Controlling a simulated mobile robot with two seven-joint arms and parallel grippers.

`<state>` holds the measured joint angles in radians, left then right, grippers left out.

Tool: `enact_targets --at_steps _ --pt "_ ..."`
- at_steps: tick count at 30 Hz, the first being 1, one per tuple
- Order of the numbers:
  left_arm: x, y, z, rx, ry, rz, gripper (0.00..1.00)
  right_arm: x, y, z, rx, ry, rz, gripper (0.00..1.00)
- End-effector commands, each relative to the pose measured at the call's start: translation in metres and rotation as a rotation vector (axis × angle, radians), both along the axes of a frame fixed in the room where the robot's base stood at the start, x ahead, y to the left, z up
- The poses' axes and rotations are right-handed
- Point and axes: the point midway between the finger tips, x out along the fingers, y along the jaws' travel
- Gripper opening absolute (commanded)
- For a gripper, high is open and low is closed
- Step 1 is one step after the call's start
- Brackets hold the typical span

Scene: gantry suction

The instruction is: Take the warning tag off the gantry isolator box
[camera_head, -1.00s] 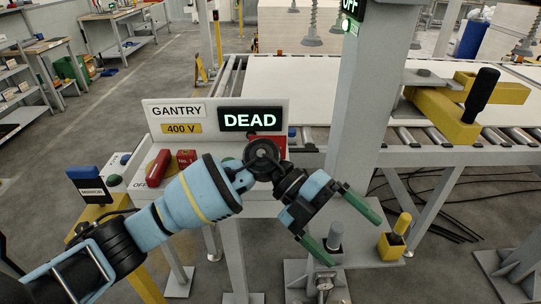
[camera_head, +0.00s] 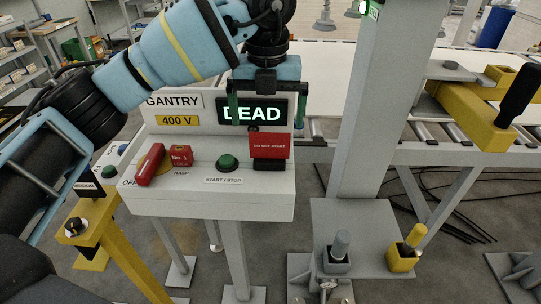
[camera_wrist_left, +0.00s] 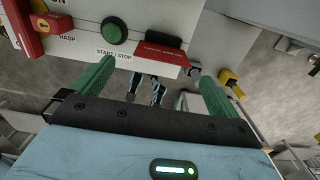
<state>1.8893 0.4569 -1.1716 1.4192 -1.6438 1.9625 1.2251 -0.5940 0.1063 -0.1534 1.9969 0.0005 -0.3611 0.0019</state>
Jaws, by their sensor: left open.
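The isolator box (camera_head: 215,205) is pale grey, with a back panel reading GANTRY, 400 V and a lit DEAD display. The red warning tag (camera_head: 270,147), lettered DO NOT START, stands upright at the right end of its top, above a black piece. In the left wrist view the tag (camera_wrist_left: 163,47) shows beyond the fingers, foreshortened. My left gripper (camera_head: 266,110) is open and empty, pointing down in front of the DEAD display, its green fingers spread either side of it. It appears above the tag, not touching it. My right gripper is not in view.
A green start/stop button (camera_head: 227,163) sits left of the tag; a red lock (camera_head: 181,155) and red handle (camera_head: 150,165) are farther left. A grey post (camera_head: 375,110) rises right of the box. A roller conveyor with a white sheet (camera_head: 330,75) lies behind.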

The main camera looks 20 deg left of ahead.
Motion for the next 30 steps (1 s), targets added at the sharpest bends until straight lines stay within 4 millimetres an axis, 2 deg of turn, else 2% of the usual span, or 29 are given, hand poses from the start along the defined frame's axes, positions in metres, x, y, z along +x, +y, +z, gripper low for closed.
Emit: enact_targets --at_steps 6,9,14,17,24,30 --pt "0.000 0.000 -0.021 0.000 0.002 -0.001 1.00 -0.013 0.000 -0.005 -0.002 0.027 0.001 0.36" --pt "0.000 0.000 -0.026 -0.002 0.002 -0.001 1.00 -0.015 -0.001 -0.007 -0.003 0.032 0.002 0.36" --pt "0.001 -0.001 -0.028 -0.002 0.001 -0.002 1.00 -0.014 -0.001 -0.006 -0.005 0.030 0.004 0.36" --pt "0.001 -0.001 -0.037 -0.003 0.002 -0.002 1.00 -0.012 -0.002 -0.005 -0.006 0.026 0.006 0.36" --pt "0.004 -0.002 -0.070 -0.002 0.001 -0.002 1.00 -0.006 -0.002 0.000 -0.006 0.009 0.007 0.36" --pt "0.004 -0.002 -0.077 -0.003 0.000 -0.003 1.00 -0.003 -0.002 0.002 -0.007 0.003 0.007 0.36"
